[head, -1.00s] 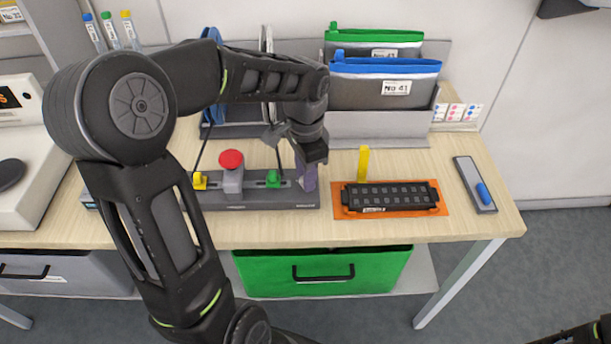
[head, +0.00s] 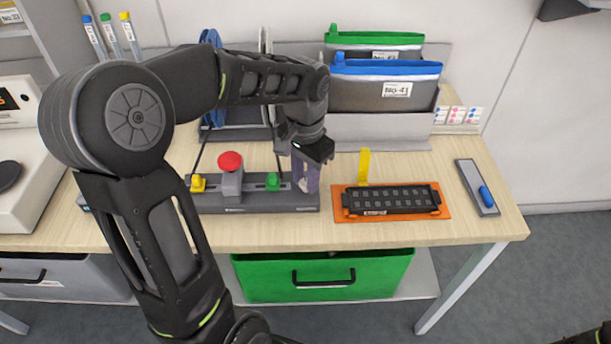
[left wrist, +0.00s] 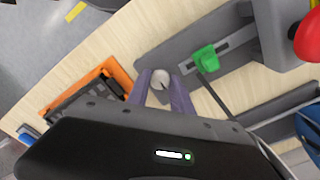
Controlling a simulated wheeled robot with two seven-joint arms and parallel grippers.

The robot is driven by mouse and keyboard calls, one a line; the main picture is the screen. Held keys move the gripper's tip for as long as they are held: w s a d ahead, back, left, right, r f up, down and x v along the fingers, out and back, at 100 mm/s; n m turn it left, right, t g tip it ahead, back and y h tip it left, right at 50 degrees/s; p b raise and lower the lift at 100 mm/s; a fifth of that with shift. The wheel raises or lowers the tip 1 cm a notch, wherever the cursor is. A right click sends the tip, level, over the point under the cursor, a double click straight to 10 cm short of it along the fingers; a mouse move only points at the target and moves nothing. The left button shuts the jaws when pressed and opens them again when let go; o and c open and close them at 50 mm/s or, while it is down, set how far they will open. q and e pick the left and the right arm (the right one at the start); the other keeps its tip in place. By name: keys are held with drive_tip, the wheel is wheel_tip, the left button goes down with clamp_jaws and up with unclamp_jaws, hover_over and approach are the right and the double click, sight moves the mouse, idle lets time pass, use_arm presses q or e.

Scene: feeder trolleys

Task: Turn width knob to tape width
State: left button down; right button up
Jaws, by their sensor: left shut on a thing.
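The width knob (left wrist: 161,79) is a small pale round knob with a dark pointer line. It sits at the right end of a long grey fixture (head: 250,203) on the table. My left gripper (head: 306,180) points down at that end, its purple fingers on either side of the knob. In the left wrist view the fingers (left wrist: 162,92) are shut on the knob, with its top showing between them. In the head view the gripper partly hides the knob. Any width marks around it are too small to read. My right gripper is out of view.
A green slider (head: 273,181), red button (head: 230,161) and yellow slider (head: 198,183) stand left of the knob. A black feeder part lies on an orange mat (head: 340,214) to the right, a yellow strip (head: 364,165) behind it. Pouches (head: 385,92) stand in a rack behind.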

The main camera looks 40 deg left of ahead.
sight(305, 182)
use_arm(q)
drive_tip(key=c, duration=1.1)
unclamp_jaws()
drive_tip(key=shift+c, duration=0.2)
wheel_tip(305, 182, up, 8)
drive_tip(key=shift+f, duration=0.1)
